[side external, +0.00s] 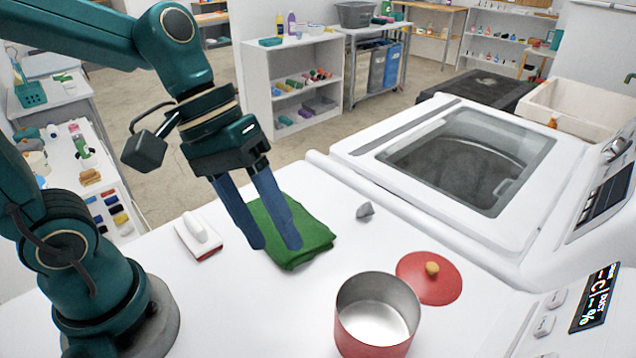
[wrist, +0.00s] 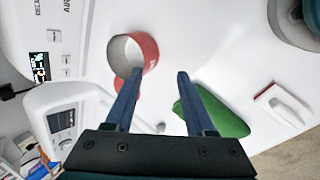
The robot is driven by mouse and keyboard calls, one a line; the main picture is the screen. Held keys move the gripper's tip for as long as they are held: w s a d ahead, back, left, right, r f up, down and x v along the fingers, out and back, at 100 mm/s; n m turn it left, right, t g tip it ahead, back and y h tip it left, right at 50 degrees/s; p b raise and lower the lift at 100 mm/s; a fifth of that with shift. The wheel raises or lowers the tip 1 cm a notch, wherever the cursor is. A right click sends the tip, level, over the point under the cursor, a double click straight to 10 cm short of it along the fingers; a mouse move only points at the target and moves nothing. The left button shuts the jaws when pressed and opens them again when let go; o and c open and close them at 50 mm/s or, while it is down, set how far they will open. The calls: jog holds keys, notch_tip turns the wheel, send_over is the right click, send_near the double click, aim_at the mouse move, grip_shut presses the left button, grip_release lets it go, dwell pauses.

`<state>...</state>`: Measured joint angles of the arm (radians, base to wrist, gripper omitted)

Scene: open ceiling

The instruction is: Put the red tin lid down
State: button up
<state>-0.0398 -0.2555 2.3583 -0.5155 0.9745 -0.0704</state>
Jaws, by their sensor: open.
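The red tin lid (side external: 418,283) lies flat, knob up, on the white top, just behind and to the right of the red tin (side external: 372,345). The tin stands upright and uncovered, with a bare metal inside. In the wrist view the tin (wrist: 150,50) is beyond my left finger, which hides most of the lid. My gripper (side external: 275,243) is open with nothing between its blue fingers. In the side view its tips appear in front of the folded green cloth (side external: 312,232), apart from the lid. It also shows in the wrist view (wrist: 159,74).
A white-handled brush (side external: 199,236) lies left of the cloth. A small grey lump (side external: 365,211) lies to the cloth's right. A white washer with a glass lid (side external: 465,155) stands at the back right. The white top between cloth and tin is clear.

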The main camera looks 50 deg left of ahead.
jog(key=s+a+r+m+t+y, duration=0.1)
jog(key=s+a+m+t+y, duration=0.1)
jog(key=a+m+t+y, duration=0.2)
jog(key=shift+s+a+y, duration=0.3)
jog(key=shift+a+y, duration=0.1)
jog(key=shift+a, duration=1.35)
